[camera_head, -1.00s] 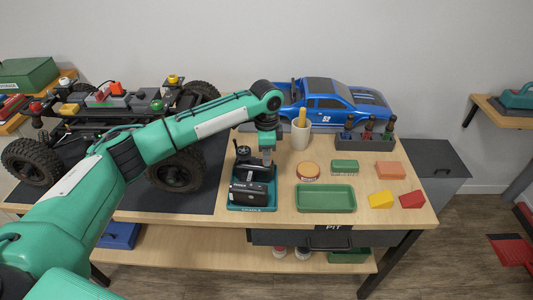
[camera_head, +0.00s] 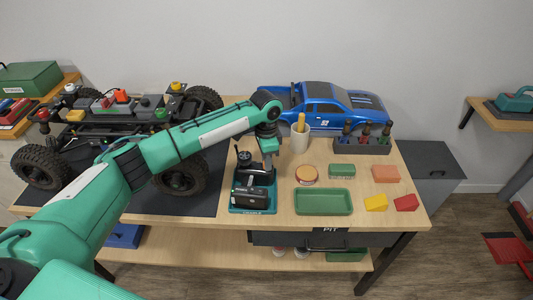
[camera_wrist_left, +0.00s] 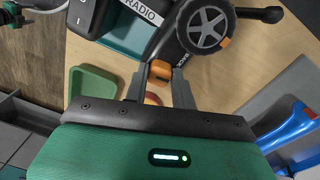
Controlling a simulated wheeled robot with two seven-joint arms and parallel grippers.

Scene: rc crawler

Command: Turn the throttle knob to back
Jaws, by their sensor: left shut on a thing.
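The black radio transmitter (camera_head: 250,194) stands in a teal holder on the table, below and around my left gripper (camera_head: 268,168). In the left wrist view the radio (camera_wrist_left: 152,12) shows its "RADIO" label and a grey spoked wheel (camera_wrist_left: 205,28). My left gripper (camera_wrist_left: 161,84) is shut on a small orange part, which looks like the throttle knob (camera_wrist_left: 160,69), at the side of the radio. The fingers partly hide the knob, and I cannot read which position it points to. My right gripper is out of view.
A green tray (camera_head: 323,202) lies right of the radio. A cup (camera_head: 300,139), a round tin (camera_head: 307,174) and a blue car body (camera_head: 335,103) lie beyond it. The crawler chassis (camera_head: 125,115) is at left, partly behind my left arm.

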